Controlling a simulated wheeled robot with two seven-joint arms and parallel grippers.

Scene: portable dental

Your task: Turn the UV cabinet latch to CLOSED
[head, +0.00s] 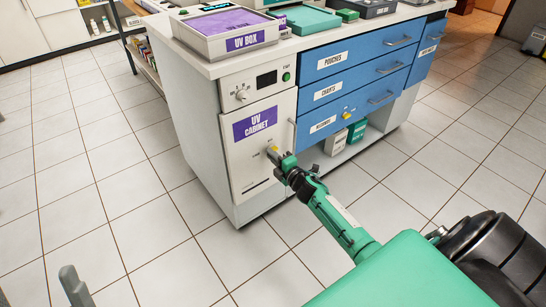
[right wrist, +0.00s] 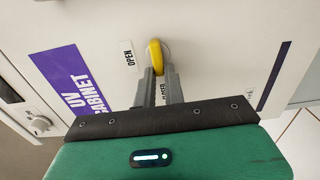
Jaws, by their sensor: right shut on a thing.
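The UV cabinet (head: 262,165) is a white door with a purple "UV CABINET" label, in the lower left of the counter unit. Its yellow latch (right wrist: 155,56) sits on the door, with an "OPEN" label (right wrist: 128,54) beside it at left in the right wrist view. A second label, partly hidden, shows between the fingers below the latch. My right gripper (head: 277,155) is at the latch, its two grey fingers shut on the yellow handle. The handle's long side runs nearly up and down in the wrist view. A grey part at lower left looks like my left gripper (head: 76,286); its jaws are unclear.
Above the door are a dial (head: 242,96) and a small dark display (head: 266,80). A vertical door handle (head: 292,134) is right of the latch. Blue drawers (head: 352,62) are to the right. A UV box (head: 228,32) stands on top. The tiled floor at left is clear.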

